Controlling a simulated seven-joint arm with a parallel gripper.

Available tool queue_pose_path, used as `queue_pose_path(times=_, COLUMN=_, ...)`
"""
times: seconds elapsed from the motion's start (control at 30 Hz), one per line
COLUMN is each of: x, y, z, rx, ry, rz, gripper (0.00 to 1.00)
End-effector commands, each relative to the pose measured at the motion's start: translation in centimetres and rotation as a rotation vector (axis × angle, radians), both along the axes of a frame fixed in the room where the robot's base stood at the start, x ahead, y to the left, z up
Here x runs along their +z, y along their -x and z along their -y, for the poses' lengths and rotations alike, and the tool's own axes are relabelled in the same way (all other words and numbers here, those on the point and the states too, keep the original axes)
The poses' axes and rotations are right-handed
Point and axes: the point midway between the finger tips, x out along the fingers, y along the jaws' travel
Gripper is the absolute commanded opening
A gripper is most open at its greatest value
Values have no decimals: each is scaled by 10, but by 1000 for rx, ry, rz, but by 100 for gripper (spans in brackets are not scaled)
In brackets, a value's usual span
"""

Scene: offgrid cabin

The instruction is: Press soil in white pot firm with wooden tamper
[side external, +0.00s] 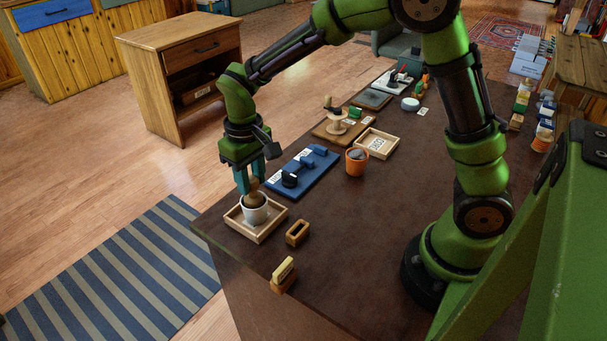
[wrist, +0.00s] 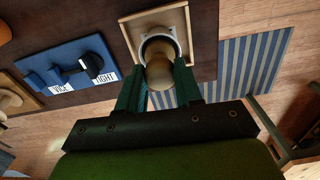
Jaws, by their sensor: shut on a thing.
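The white pot (side external: 254,214) stands in a light wooden tray (side external: 272,232) near the table's front left corner. It also shows in the wrist view as a white rim (wrist: 172,41). The wooden tamper (side external: 254,186) is upright over the pot, with its lower part at or inside the pot's mouth. In the wrist view the tamper (wrist: 158,70) hides most of the pot's inside. My gripper (side external: 257,181) points down above the pot, its teal fingers shut on the tamper. The soil is hidden, and I cannot tell whether the tamper touches it.
A blue vice board (side external: 318,175) lies close behind the tray. An orange pot (side external: 356,163) and an empty-looking wooden tray (side external: 385,142) stand farther back. A small wooden holder (side external: 297,233) and a wooden block (side external: 284,272) sit to the right, near the front edge.

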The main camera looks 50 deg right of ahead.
Motion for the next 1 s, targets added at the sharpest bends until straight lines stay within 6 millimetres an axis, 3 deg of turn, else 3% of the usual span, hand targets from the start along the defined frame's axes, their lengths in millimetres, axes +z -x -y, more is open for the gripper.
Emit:
queue_pose_path(times=0.27, x=1, y=0, z=0, rx=1, ry=1, rz=-2, gripper=0)
queue_pose_path(times=0.7, x=35, y=0, z=0, rx=0, ry=0, rz=0, gripper=0)
queue_pose_path(times=1.0, x=40, y=0, z=0, rx=1, ry=0, rz=-1, gripper=0)
